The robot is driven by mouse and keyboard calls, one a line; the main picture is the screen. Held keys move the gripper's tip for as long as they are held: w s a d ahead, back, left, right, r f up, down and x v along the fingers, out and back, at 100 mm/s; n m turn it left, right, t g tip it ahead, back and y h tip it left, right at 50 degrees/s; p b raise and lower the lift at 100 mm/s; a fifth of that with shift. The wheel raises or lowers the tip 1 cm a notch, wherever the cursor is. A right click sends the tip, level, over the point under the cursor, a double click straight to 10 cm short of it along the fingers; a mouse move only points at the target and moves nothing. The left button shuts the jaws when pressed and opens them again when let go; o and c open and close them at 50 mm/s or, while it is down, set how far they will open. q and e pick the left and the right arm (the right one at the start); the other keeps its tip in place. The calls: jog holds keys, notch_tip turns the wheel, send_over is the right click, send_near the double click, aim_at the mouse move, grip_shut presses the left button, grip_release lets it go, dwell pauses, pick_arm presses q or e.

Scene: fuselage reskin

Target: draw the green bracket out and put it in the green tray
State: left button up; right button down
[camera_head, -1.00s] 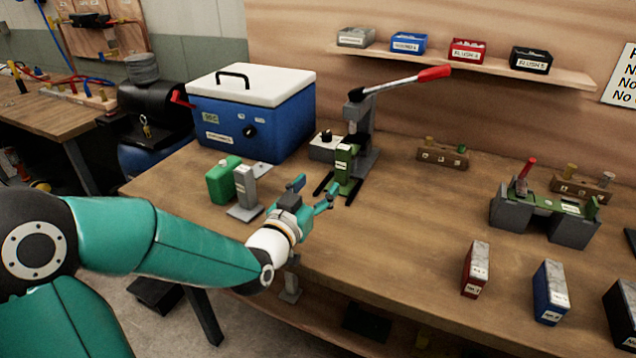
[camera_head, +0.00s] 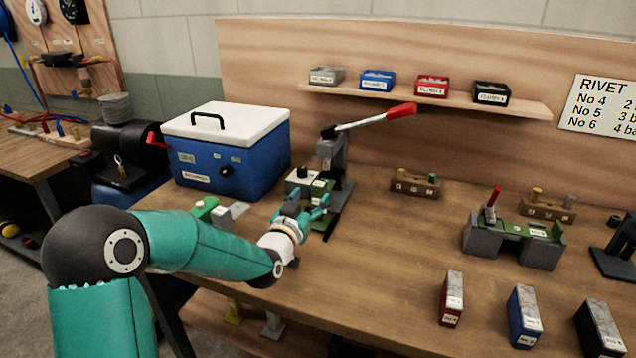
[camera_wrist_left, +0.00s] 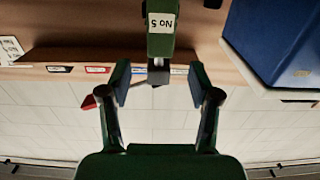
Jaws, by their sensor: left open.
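A green bracket with a "No 5" label (camera_head: 320,187) stands upright at the lever press with the red handle (camera_head: 345,150). The same bracket (camera_wrist_left: 160,38) shows at the top of the left wrist view, which is upside down. My left gripper (camera_head: 307,208) is open and empty, in front of the bracket and hiding its lower part. In the left wrist view the bracket lines up with the gap between the two fingers (camera_wrist_left: 163,85), with no visible grip on it. Another green piece (camera_head: 540,231) sits in a grey clamp fixture at the right. I cannot make out a green tray. My right gripper is out of view.
A blue cooler box (camera_head: 235,160) with a white lid stands behind left of the gripper. Red (camera_head: 452,298), blue (camera_head: 524,315) and black boxes stand front right. The bench middle is clear.

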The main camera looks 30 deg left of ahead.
aim_at(317, 189)
pick_arm(q)
jog(key=p+x, duration=0.1)
jog(key=x, duration=0.5)
grip_shut()
dwell(0.3)
